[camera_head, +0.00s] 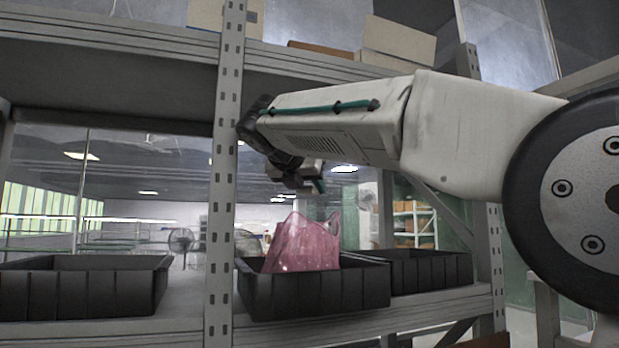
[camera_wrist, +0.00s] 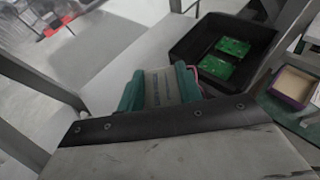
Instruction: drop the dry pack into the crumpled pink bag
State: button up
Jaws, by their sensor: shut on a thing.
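The pink bag (camera_head: 305,246) is crumpled and stands upright in the middle black bin in the head view. In the wrist view only a thin pink edge shows beside the right finger, and I cannot tell whether it is the bag. My gripper (camera_wrist: 161,88) has green fingers and is shut on the dry pack (camera_wrist: 163,90), a pale packet with dark print. In the head view my gripper (camera_head: 308,178) appears higher than the bag, apart from it; the depth between them is unclear. The pack is not clear in the head view.
The black bin (camera_head: 315,296) sits on a grey metal shelf, with another bin (camera_head: 85,290) left and one (camera_head: 430,270) right. A shelf post (camera_head: 224,200) stands left of the bag. In the wrist view, a black bin (camera_wrist: 185,45) holds two green items.

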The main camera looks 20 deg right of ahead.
aim_at(305, 194)
jog(key=shift+f, duration=1.7)
jog(key=o, duration=1)
jog(key=shift+o, duration=0.2)
jog(key=shift+s, duration=0.1)
jog(key=v, duration=0.7)
jog(key=shift+s+a+r, duration=0.2)
jog(key=shift+s, duration=0.1)
jog(key=shift+a, duration=0.1)
